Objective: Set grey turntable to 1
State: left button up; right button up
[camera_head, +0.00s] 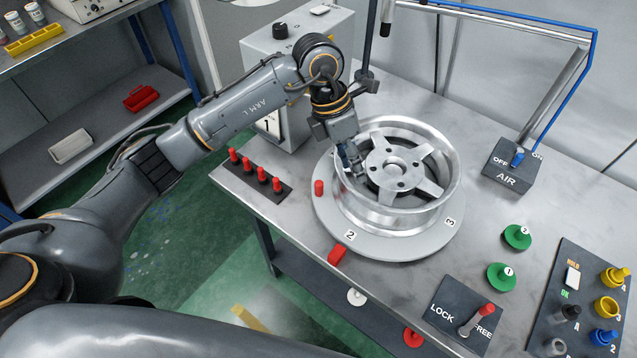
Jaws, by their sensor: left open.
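The grey turntable (388,246) is a round disc on the metal table. It shows the label 2 at its front left, beside a red block (337,254) at the disc's edge, and the label 3 at its right. A silver spoked wheel (432,215) lies on it. My left gripper (352,168) is open and reaches down at the wheel's left inner side, near the hub and spokes. Whether its fingers touch the wheel cannot be told. A red peg (318,187) stands by the disc's left edge. My right gripper is not in view.
A LOCK/FREE box (448,304) has its red-handled lever toward FREE. Green knobs (501,277), an AIR switch box (510,168) and a panel of coloured knobs (570,290) stand right. Red pegs in a rack (262,184) and a grey box marked 1 (293,60) stand left.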

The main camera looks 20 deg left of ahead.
aim_at(319, 183)
pick_arm(q)
jog(key=w+a+r+y, duration=0.1)
jog(key=w+a+y, duration=0.1)
jog(key=a+y, duration=0.35)
jog(key=shift+n+h, duration=0.3)
jog(key=shift+h, duration=0.65)
jog(key=f+p, duration=0.1)
jog(key=f, duration=0.3)
jog(key=a+f+p, duration=0.1)
jog(key=f, duration=0.3)
jog(key=f+p, duration=0.2)
jog(key=f, duration=0.2)
jog(key=shift+s+a, duration=0.2)
jog(key=shift+a, duration=0.15)
jog(key=shift+f, duration=0.75)
grip_shut()
